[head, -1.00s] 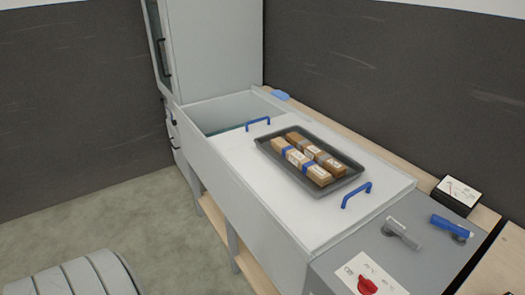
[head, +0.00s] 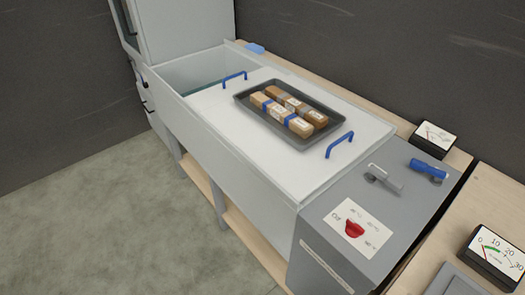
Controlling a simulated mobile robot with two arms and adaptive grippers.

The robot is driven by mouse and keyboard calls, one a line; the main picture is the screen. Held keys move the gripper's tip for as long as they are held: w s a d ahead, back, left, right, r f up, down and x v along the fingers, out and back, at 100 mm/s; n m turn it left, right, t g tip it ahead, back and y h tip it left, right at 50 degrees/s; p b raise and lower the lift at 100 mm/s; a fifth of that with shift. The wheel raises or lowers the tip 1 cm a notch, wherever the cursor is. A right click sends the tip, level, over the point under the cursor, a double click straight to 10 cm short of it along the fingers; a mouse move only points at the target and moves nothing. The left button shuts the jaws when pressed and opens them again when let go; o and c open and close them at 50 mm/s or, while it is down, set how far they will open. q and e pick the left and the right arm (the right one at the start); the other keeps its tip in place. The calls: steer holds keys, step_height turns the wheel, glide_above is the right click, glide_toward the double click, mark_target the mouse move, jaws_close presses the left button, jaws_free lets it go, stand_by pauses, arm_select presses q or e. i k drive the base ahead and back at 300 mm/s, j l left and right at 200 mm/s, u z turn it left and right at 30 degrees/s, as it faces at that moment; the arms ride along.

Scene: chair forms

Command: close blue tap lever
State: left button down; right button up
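The blue tap lever (head: 428,170) sits on the grey control top at the right, near its back edge. It lies slantwise, its blue grip reaching up and left from a grey base. A grey lever (head: 384,178) is just left of it. A red knob (head: 354,229) is on a white printed label nearer the front. Neither of my grippers shows in the head view.
A white lid with blue handles (head: 339,145) partly covers a tank (head: 202,71). A dark tray (head: 246,101) with wrapped packages lies on it. Gauges stand behind (head: 433,139) and at the right (head: 492,257). The floor (head: 110,215) at left is clear.

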mark_target(417, 165)
steer(key=z, duration=1.3)
